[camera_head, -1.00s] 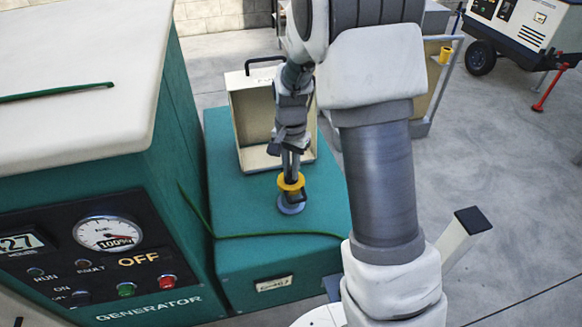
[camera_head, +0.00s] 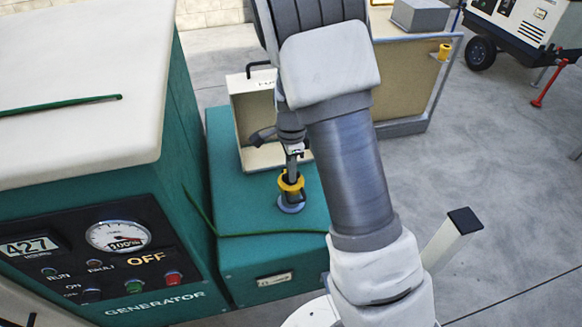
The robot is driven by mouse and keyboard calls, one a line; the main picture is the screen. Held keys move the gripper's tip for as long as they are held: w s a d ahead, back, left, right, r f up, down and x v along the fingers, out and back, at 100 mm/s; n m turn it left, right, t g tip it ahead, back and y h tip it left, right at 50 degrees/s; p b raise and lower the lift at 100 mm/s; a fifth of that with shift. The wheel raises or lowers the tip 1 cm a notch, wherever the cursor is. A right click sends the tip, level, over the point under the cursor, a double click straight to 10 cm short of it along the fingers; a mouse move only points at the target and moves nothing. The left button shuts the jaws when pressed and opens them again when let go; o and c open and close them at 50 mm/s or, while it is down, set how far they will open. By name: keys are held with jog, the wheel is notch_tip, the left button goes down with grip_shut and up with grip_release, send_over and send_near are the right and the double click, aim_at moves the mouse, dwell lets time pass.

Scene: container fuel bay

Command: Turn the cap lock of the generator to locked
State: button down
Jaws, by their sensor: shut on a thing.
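The generator (camera_head: 188,140) is a teal cabinet with a white top and a dark control panel (camera_head: 90,250) on the left. A lower teal box (camera_head: 250,215) joins its right side. On that box stands a yellow cap (camera_head: 291,186) over a round grey-blue collar (camera_head: 291,204). My gripper (camera_head: 291,180) points down from above and is shut on the yellow cap. My wrist and fingers hide part of the cap, and I cannot read its lock marking.
An open cream box (camera_head: 241,110) with a black handle stands just behind the cap. A green cord (camera_head: 270,233) crosses the teal box. A framed tan unit (camera_head: 410,80) and a white trailer machine (camera_head: 515,28) stand behind on open concrete.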

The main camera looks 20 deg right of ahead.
jog(key=shift+m, duration=0.3)
jog(key=c, duration=0.9)
grip_release()
notch_tip(320, 180, up, 18)
jog(key=shift+f+p, duration=0.25)
jog(key=shift+p, duration=0.75)
jog(key=shift+r, duration=0.1)
